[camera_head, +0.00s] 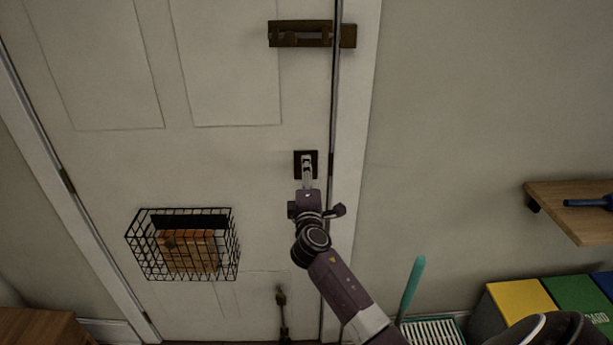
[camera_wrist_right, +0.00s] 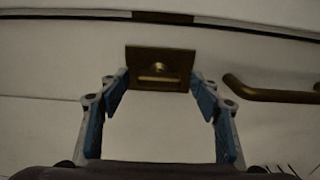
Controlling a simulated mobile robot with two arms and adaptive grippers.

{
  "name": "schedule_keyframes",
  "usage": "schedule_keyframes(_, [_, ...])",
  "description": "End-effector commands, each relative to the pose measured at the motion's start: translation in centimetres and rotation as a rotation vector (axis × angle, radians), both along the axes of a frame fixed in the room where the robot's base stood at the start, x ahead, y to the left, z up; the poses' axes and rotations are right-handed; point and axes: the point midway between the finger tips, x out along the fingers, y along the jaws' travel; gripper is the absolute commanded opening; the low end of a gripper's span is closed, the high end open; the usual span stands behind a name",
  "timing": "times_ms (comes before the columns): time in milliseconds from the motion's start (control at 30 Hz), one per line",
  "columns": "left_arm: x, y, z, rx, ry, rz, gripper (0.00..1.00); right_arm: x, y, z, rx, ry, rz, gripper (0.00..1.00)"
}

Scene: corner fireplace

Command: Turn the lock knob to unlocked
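The lock is a square brass plate (camera_head: 313,157) on the white door near its right edge, largely covered by my right gripper (camera_head: 307,166) in the head view. In the right wrist view the lock plate (camera_wrist_right: 140,56) is fully visible, with a small round knob (camera_wrist_right: 158,69) in its middle. My right gripper also shows there (camera_wrist_right: 159,78), its blue-padded fingers open on either side of the plate. The knob lies between and slightly beyond the fingertips, with gaps on both sides. I cannot tell its lock state. My left gripper is out of view.
A brass bolt (camera_head: 300,34) is above the lock. A bar handle (camera_wrist_right: 268,94) lies right of the fingers in the wrist view. A wire basket (camera_head: 137,245) hangs on the door. A wooden shelf (camera_head: 575,205), colored bins (camera_head: 520,299) and a teal-handled tool (camera_head: 411,285) are at right.

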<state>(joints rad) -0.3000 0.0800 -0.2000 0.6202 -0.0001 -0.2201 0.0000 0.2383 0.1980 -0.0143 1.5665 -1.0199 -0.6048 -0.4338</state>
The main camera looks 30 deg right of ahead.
Motion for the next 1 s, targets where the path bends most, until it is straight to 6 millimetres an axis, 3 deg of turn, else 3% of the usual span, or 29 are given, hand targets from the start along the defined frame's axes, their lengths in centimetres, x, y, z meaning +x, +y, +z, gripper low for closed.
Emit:
schedule_keyframes(333, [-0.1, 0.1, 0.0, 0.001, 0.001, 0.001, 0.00, -1.0, 0.7, 0.0, 0.001, 0.000, 0.002, 0.58])
schedule_keyframes(733, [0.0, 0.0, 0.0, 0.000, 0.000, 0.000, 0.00, -7.9, 4.8, -0.1, 0.003, 0.001, 0.001, 0.58])
schedule_keyframes(1000, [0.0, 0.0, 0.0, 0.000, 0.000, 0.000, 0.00, -10.1, 6.2, 0.0, 0.001, -0.001, 0.000, 0.58])
